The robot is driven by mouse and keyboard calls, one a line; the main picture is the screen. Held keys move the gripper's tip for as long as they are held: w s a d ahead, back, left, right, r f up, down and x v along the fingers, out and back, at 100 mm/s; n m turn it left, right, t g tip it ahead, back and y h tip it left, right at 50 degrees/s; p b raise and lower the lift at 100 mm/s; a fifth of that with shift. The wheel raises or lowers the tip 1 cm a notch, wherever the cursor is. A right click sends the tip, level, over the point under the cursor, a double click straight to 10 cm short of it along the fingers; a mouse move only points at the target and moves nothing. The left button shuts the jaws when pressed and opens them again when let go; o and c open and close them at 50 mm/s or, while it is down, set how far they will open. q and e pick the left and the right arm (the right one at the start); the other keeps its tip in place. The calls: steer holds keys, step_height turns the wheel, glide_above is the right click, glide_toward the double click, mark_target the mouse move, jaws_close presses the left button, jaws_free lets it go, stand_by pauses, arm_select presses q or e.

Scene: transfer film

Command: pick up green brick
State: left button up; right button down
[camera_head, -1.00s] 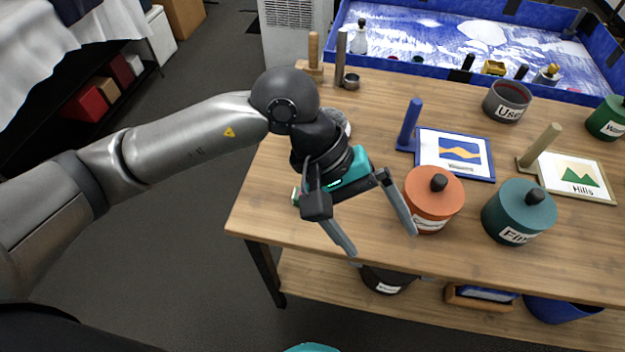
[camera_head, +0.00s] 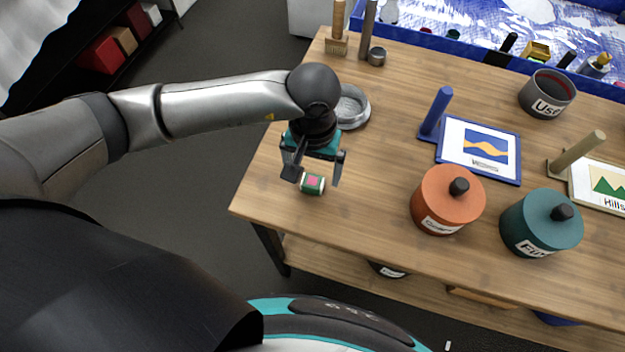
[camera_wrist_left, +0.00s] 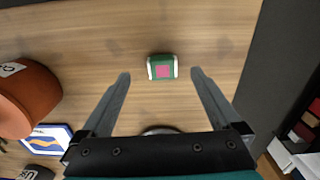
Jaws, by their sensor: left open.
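The green brick (camera_head: 312,184) has white ends and a pink square on top. It lies on the wooden table near the left edge. It also shows in the left wrist view (camera_wrist_left: 162,67), beyond the fingertips and roughly centred between their lines. My left gripper (camera_head: 316,180) is open and points down at the brick, with its fingers spread to either side in the head view. In the left wrist view the open fingers (camera_wrist_left: 160,74) do not touch the brick. My right gripper is not in view.
An orange lidded pot (camera_head: 447,200) and a teal lidded pot (camera_head: 541,222) stand to the right. A metal dish (camera_head: 353,106) sits just behind my left gripper. A blue-framed picture (camera_head: 478,149) lies farther right. The table's front left corner is close to the brick.

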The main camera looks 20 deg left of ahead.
mark_target(312, 182)
arm_select(q)
steer(key=shift+w+a+f+p, duration=0.1)
steer(key=shift+w+f+p, duration=0.1)
steer(key=shift+f, duration=1.25)
steer(key=shift+w+a+f+p, duration=0.1)
steer(key=shift+w+f, duration=0.05)
steer(key=shift+f, duration=1.25)
steer(key=c, duration=1.4)
steer(key=shift+r, duration=0.15)
steer(key=shift+c, duration=0.2)
